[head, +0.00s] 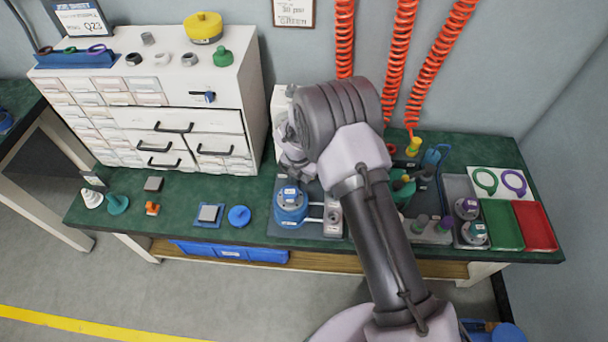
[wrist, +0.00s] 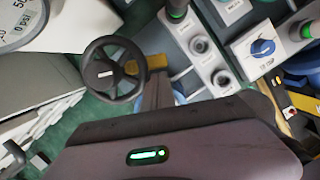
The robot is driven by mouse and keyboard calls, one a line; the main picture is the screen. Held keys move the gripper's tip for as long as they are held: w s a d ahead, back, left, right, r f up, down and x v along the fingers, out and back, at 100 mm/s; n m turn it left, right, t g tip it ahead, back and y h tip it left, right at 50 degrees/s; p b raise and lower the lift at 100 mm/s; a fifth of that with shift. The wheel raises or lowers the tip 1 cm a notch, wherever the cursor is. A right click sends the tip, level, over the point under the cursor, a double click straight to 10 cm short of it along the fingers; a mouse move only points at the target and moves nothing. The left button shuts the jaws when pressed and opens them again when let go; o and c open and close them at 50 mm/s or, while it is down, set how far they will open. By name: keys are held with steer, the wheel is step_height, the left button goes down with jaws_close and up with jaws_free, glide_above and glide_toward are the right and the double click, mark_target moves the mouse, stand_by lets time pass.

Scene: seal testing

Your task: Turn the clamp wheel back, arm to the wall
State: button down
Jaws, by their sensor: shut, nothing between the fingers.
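The dark clamp wheel (wrist: 113,70), with spokes and a pale label on its hub, shows left of centre in the wrist view. A yellow-brown bar (wrist: 153,62) sticks out beside its right rim; I cannot tell whether it is the clamp arm. My gripper (wrist: 157,92) is shut and empty, just right of the wheel's lower rim; whether it touches the rim is unclear. In the head view my arm hides the wheel and most of the gripper. A blue round fixture (head: 291,207) stands on a grey plate below my wrist.
A pressure gauge (wrist: 20,20) and a white box with a blue knob (wrist: 262,47) flank the wheel. A white drawer cabinet (head: 180,115) stands left of my arm. Green (head: 502,225) and red (head: 535,226) trays lie right. Red coiled hoses (head: 398,60) hang behind.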

steer(key=shift+f, duration=0.35)
steer(key=shift+d+r+p, duration=0.1)
steer(key=shift+p, duration=0.3)
